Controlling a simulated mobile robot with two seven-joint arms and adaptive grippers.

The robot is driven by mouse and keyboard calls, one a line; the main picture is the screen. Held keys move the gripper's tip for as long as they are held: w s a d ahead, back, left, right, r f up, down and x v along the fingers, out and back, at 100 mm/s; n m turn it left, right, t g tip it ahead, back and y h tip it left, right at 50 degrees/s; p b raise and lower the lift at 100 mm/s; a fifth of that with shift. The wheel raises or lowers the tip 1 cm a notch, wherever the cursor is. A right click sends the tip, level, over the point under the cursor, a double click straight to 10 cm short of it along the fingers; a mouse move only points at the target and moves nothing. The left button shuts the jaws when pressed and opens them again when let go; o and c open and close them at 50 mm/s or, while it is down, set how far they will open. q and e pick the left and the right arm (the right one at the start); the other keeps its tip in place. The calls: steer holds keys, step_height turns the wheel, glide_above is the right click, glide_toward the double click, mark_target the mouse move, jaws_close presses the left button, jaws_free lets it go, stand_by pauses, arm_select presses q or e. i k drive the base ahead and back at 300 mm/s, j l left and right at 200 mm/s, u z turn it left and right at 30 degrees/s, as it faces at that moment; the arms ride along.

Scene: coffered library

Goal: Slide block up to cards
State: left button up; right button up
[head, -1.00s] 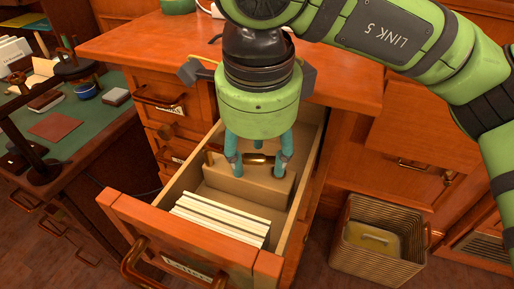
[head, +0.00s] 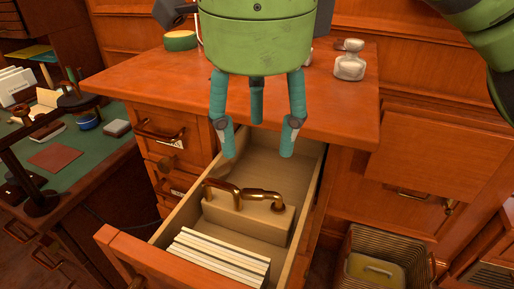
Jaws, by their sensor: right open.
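An open wooden drawer (head: 305,205) holds a row of white cards (head: 218,258) standing near its front. Behind the cards is a wooden block (head: 247,218) with a brass handle (head: 243,193) on top. A strip of bare drawer floor shows between block and cards. My right gripper (head: 258,145) is open and empty, its teal fingers pointing down above the back part of the drawer, behind and above the block. It does not touch the block. My left gripper is not in view.
A desk with a green top (head: 85,150) stands at left. A ribbed bin (head: 385,255) stands on the floor at right.

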mark_target(223, 205)
steer(key=k+l, duration=0.7)
steer(key=k, duration=0.2)
